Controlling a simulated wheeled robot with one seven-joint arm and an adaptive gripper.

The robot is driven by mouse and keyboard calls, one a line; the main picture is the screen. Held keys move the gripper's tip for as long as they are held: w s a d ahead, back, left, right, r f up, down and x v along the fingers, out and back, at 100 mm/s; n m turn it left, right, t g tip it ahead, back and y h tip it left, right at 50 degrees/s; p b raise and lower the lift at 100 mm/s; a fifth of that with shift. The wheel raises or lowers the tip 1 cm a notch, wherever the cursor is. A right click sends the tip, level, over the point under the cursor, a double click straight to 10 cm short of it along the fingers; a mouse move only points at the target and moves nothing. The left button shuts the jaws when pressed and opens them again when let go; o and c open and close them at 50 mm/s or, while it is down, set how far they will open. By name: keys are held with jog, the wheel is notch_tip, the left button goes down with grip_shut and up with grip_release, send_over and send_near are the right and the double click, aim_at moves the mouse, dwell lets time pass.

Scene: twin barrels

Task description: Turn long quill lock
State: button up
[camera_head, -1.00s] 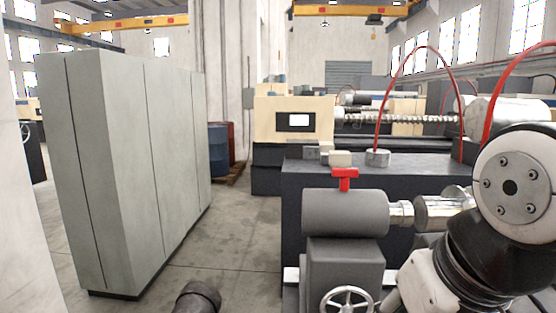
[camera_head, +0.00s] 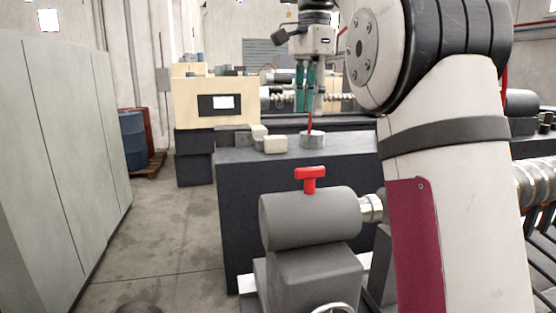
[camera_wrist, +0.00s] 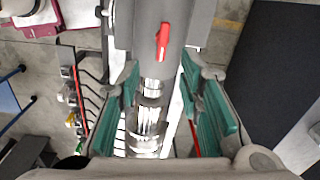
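The quill lock is a red T-shaped handle (camera_head: 310,179) on top of the grey tailstock cylinder (camera_head: 305,220). In the wrist view the red handle (camera_wrist: 162,41) lies near the top, beyond my fingertips, with its bar lengthwise in the picture. My gripper (camera_head: 309,105) hangs pointing down in the head view, above and apart from the handle. In the wrist view my gripper (camera_wrist: 160,72) has its two green-padded fingers spread wide with nothing between them. The shiny quill (camera_wrist: 146,120) shows below, between the fingers.
My arm covers the right side of the head view and hides part of the machine. A dark machine block (camera_head: 240,200) stands behind the tailstock, with a round metal piece (camera_head: 312,141) on top. Grey cabinets (camera_head: 60,150) stand left; the floor (camera_head: 175,240) between is clear.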

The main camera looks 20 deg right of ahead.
aim_at(310, 168)
jog(key=shift+m, duration=0.8)
jog(key=f, duration=0.9)
jog(key=w+d+f, duration=0.1)
jog(key=f, duration=0.3)
jog(key=shift+f+b, duration=0.3)
jog(key=shift+f, duration=0.05)
grip_shut()
